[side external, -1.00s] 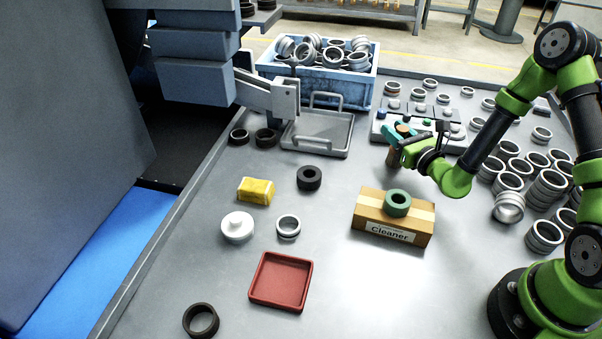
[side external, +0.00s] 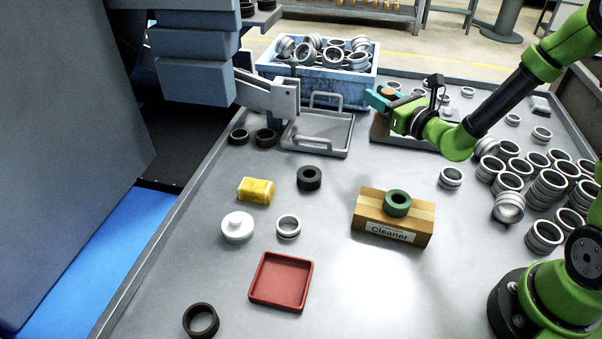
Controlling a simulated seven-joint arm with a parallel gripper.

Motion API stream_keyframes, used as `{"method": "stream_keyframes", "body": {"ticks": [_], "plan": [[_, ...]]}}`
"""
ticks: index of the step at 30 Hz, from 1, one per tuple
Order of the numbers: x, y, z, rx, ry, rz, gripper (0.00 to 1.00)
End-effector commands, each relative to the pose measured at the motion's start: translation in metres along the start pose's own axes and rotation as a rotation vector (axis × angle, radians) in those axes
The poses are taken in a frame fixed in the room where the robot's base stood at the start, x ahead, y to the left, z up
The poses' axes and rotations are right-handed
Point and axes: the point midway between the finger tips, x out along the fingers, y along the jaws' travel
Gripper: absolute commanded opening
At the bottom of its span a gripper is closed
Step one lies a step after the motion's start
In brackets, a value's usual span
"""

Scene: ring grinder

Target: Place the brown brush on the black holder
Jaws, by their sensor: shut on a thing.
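My gripper (side external: 379,99), with teal fingers, is shut on the brown brush (side external: 387,91). Only the brush's orange-brown top shows above the fingers; the rest is hidden behind them. The gripper is raised in the air at the back right, to the right of the grey tray and near the blue crate's right corner in the picture. I cannot tell for sure which thing is the black holder. A thick black ring-shaped piece (side external: 309,178) lies alone mid-table, well to the left of and nearer than my gripper.
A cardboard Cleaner box (side external: 364,229) carries a green ring (side external: 397,203). A grey tray (side external: 345,150), blue crate (side external: 312,88), yellow block (side external: 255,190), white lidded piece (side external: 237,227) and red tray (side external: 307,289) stand around. Stacked metal rings crowd the right. The front middle is clear.

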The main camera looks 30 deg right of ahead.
Motion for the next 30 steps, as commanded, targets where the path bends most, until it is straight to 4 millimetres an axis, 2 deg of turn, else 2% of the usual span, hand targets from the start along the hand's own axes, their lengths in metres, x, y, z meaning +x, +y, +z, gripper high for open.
{"method": "stream_keyframes", "body": {"ticks": [1,6,9,12,14,17,24,30], "plan": [[0.009,0.025,0.005,-0.002,-0.005,0.069,0.0],[0.029,0.102,0.018,-0.003,-0.005,0.289,0.0],[0.035,0.139,0.023,-0.002,-0.004,0.399,0.0],[0.039,0.165,0.026,-0.003,-0.002,0.481,0.0],[0.042,0.175,0.028,-0.001,-0.002,0.517,0.0],[0.045,0.178,0.02,0.0,0.002,0.544,0.0],[0.044,0.178,-0.024,0.004,0.003,0.547,0.0],[0.044,0.178,-0.045,0.002,0.003,0.547,0.0]]}}
